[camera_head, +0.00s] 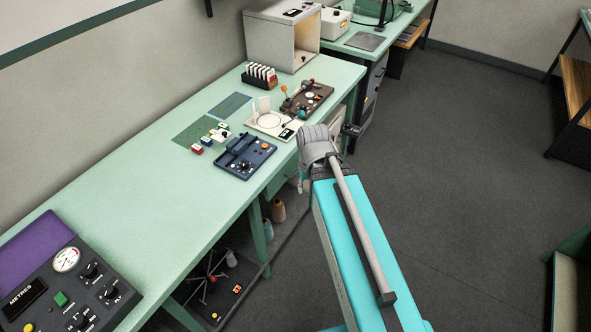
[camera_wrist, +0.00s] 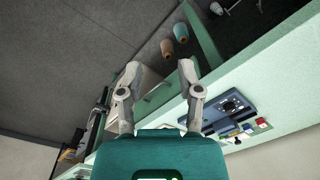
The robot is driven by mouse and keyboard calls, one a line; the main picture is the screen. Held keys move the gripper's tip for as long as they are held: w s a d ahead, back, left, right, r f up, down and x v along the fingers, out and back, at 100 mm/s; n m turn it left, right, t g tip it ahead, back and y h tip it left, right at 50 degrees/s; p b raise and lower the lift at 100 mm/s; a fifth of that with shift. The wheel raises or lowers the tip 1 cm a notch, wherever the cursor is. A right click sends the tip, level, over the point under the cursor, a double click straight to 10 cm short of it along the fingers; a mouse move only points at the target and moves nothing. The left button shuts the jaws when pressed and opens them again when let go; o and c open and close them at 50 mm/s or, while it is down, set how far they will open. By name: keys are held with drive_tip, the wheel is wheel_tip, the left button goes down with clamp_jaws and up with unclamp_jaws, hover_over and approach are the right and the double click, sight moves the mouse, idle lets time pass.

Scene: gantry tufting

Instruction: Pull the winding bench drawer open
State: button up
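The winding bench (camera_head: 150,175) is a long pale green bench along the wall. Its drawer front (camera_head: 281,178) is a green panel under the front edge of the top, partly hidden by my arm. In the wrist view the drawer front (camera_wrist: 163,91) shows between and beyond my fingers, with what looks like a small handle on it. It appears shut. My gripper (camera_wrist: 159,68) is open and empty, its two fingers spread wide in front of the drawer. I cannot tell how far the fingertips are from the handle. In the head view my fingers are mostly hidden.
A blue device (camera_head: 245,156), a brown device (camera_head: 307,98) and a rack of cards (camera_head: 260,75) stand on the bench. A dark control panel (camera_head: 68,285) is at the near left. Thread cones (camera_head: 278,210) stand under the bench. The floor (camera_head: 450,180) to the right is clear.

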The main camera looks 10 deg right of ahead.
drive_tip(key=w+d+f+m+t+y+b, duration=0.3)
drive_tip(key=w+f+y+b, duration=0.55)
drive_tip(key=f+b, duration=0.75)
drive_tip(key=w+d+f+m+t+y+b, duration=0.1)
drive_tip(key=w+d+f+m+t+b, duration=0.1)
drive_tip(key=b, duration=0.7)
drive_tip(key=w+d+f+m+t+y+b, duration=0.1)
drive_tip(key=w+d+f+m+t+b, duration=0.2)
drive_tip(key=w+d+t+b, duration=0.3)
drive_tip(key=shift+w+d+m+b, duration=0.4)
drive_tip(key=shift+w+d+b, duration=0.9)
drive_tip(key=shift+b, duration=0.85)
drive_tip(key=shift+f, duration=0.1)
drive_tip(key=b+x, duration=0.2)
drive_tip(key=x, duration=1.1)
drive_tip(key=shift+w+a+b, duration=0.15)
drive_tip(key=shift+a+b, duration=0.15)
drive_tip(key=shift+b, duration=0.1)
clamp_jaws()
